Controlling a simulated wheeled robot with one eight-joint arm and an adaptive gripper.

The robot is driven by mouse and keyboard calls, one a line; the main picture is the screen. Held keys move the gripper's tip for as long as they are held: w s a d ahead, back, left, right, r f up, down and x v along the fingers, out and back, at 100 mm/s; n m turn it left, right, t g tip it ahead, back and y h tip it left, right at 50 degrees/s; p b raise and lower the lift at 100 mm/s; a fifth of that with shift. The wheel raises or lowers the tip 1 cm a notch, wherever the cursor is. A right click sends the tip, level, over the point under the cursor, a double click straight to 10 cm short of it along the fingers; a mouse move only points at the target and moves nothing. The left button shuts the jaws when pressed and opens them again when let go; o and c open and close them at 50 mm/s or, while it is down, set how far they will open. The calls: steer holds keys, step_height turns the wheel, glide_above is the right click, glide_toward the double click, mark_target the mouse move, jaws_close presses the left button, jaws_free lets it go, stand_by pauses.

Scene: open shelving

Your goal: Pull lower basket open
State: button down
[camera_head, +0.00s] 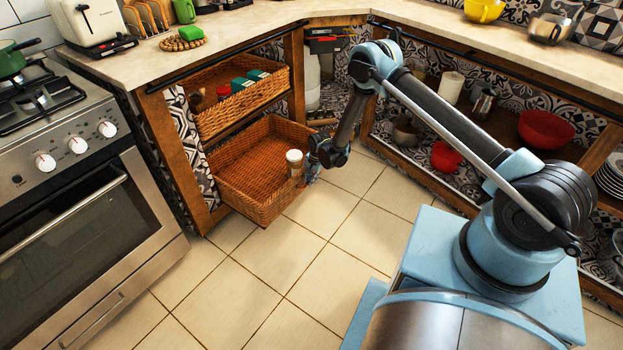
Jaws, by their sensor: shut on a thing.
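The lower basket (240,172) is a brown woven wicker basket. It sits low in the corner wooden unit and sticks out past the frame over the tiled floor. A small jar with a white lid (294,156) stands in it near its right end. My gripper (312,172) is at the basket's right end, beside the jar, and is shut on the basket's edge. The fingertips are small and partly hidden, so the exact grip on the rim is hard to see.
The upper basket (245,108) above holds several jars and boxes. The oven (75,200) stands at left. Open shelves with red bowls (546,129) are at right, behind my arm. The tiled floor (290,265) in front of the basket is clear.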

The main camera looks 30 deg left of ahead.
steer(key=shift+w, duration=0.3)
steer(key=c, duration=1.8)
jaws_free()
steer(key=shift+c, duration=0.2)
steer(key=shift+o, duration=0.9)
steer(key=shift+s, duration=0.15)
steer(key=shift+r, duration=0.1)
step_height(320, 180, up, 12)
steer(key=d, duration=0.2)
steer(key=shift+f, duration=0.2)
steer(key=shift+s+d, duration=0.1)
